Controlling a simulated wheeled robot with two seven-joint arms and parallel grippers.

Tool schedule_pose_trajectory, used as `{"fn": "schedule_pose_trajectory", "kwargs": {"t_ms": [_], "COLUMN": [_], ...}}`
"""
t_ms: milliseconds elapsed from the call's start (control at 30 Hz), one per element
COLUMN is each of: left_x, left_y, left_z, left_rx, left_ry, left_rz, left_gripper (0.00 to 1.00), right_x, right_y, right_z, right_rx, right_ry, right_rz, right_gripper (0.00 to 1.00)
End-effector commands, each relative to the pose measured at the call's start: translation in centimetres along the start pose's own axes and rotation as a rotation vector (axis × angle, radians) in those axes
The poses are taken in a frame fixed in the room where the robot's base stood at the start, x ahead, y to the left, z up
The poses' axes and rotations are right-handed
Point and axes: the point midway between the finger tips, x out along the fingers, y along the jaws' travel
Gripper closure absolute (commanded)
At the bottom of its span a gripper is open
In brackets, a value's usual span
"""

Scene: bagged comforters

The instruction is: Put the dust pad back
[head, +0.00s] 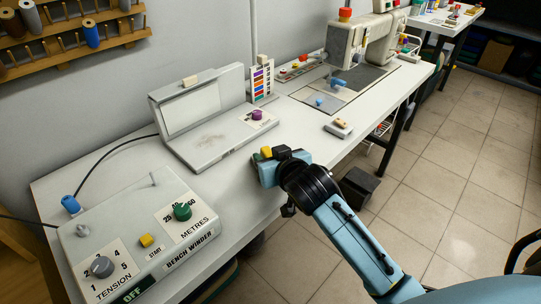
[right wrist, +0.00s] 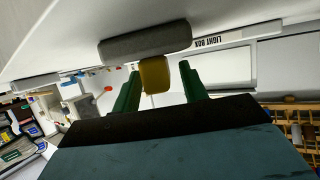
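The dust pad is a dark grey block (right wrist: 146,43) with a yellow grip (right wrist: 155,76), seen upside down in the right wrist view. The green fingers of my right gripper (right wrist: 158,82) stand on either side of the yellow grip. In the head view my right gripper (head: 266,160) is at the table's front edge, right of the light box, with the yellow grip (head: 266,152) showing at its tip. The grey block is mostly hidden there by the gripper. The light box (head: 215,135) has a brownish dusty smudge on its top. My left gripper is not in view.
A small grey block with a tan top (head: 338,129) lies near the table's front edge, right of the gripper. A bench winder (head: 140,240) stands at front left, a sewing machine (head: 350,45) at the back.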

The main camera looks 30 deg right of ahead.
Motion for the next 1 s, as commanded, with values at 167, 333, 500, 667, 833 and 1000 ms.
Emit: {"fn": "schedule_pose_trajectory", "kwargs": {"t_ms": [167, 333, 500, 667, 833, 1000], "left_x": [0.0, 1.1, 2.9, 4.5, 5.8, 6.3], "left_y": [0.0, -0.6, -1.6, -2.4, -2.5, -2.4], "left_z": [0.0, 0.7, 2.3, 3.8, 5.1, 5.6], "left_rx": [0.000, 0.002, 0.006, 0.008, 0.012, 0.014], "left_ry": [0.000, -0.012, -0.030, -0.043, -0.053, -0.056], "left_rz": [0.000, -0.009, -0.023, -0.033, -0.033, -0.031], "left_gripper": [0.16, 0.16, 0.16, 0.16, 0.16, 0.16], "right_x": [-0.1, -1.8, -5.2, -8.5, -11.0, -12.0], "right_y": [0.0, 0.0, 0.0, 0.0, 0.0, 0.0], "right_z": [-0.2, -0.3, -0.3, -0.3, -0.3, -0.3], "right_rx": [0.000, 0.000, 0.001, 0.002, 0.002, 0.000], "right_ry": [0.001, -0.002, -0.003, -0.003, -0.001, 0.000], "right_rz": [0.000, -0.001, -0.002, 0.000, -0.001, 0.000], "right_gripper": [0.57, 0.57, 0.57, 0.57, 0.57, 0.57]}}
